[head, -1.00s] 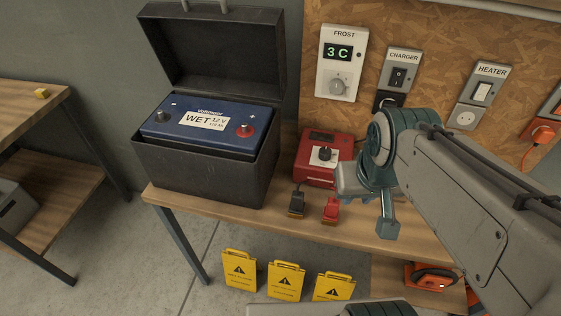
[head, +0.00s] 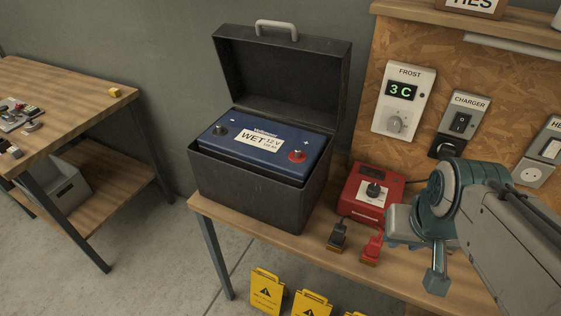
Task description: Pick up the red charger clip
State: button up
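The red charger clip (head: 372,245) lies near the front edge of the wooden bench, in front of the red charger (head: 367,192). A black clip (head: 338,236) lies just left of it. My gripper (head: 400,238) is just right of the red clip and close to it in the picture; I cannot tell its height above the bench. Its fingers are mostly hidden by the wrist, so whether they are open is unclear. Nothing shows held in it. The red clip looks free on the bench.
An open black box (head: 245,193) holding a blue battery (head: 262,148) stands left of the charger. A frost panel (head: 402,100) and a charger switch (head: 462,123) are on the board behind. Yellow warning signs (head: 267,292) stand below the bench front.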

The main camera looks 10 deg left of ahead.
aim_at(370, 254)
jog(key=z, duration=3.3)
jog(key=k, duration=0.8)
jog(key=u, duration=1.65)
